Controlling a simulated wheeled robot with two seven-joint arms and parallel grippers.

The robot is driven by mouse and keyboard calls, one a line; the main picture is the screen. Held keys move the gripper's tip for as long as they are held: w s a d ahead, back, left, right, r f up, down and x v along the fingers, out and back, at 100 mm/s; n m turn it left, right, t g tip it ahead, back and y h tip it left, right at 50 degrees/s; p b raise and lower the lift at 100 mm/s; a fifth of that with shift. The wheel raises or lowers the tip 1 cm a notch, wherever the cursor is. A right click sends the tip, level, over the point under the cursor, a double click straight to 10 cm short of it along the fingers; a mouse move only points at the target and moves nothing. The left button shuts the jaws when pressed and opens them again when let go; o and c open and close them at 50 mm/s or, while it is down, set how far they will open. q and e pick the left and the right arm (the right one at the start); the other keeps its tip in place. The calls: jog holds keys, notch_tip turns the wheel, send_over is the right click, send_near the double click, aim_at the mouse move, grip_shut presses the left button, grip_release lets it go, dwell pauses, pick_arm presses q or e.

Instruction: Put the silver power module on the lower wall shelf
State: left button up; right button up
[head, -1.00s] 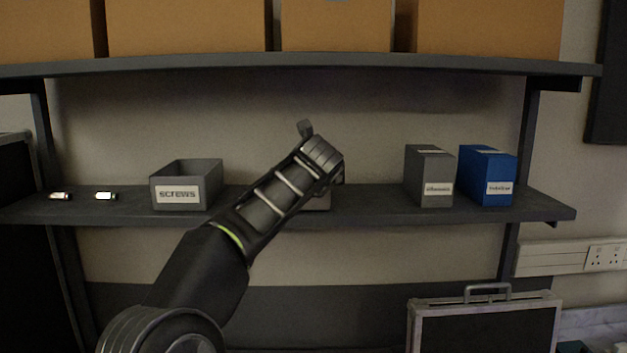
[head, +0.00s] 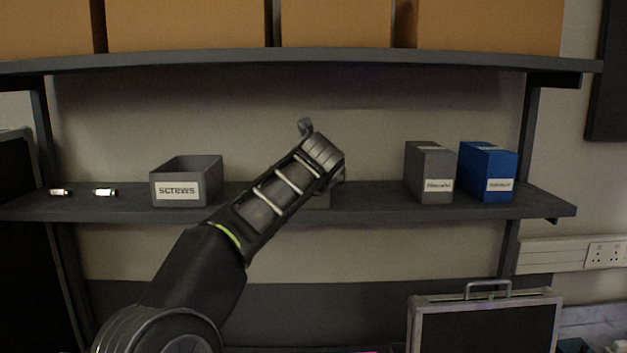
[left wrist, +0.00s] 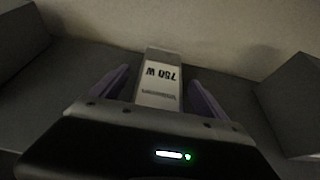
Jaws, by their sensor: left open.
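The silver power module (left wrist: 158,82), with a white label reading 750 W, stands on the lower wall shelf (head: 365,200). In the left wrist view it sits between the two purple fingers of my left gripper (left wrist: 157,76). The fingers are open, one on each side of it, with a dark gap at least on the right side. My right gripper is not in view.
A grey SCREWS bin (head: 186,183) stands left of my arm, with two small cylinders (head: 105,192) farther left. A grey box (head: 429,172) and a blue box (head: 487,172) stand to the right. The upper shelf (head: 330,60) holds orange-brown boxes. A case (head: 485,328) is below.

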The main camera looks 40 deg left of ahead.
aim_at(324, 201)
pick_arm(q)
jog(key=b+v, duration=0.2)
jog(key=v, duration=0.4)
jog(key=shift+s+d, duration=0.15)
jog(key=shift+s, duration=0.05)
jog(key=shift+s+d+r, duration=0.25)
jog(key=shift+s, duration=0.05)
jog(key=shift+c, duration=0.6)
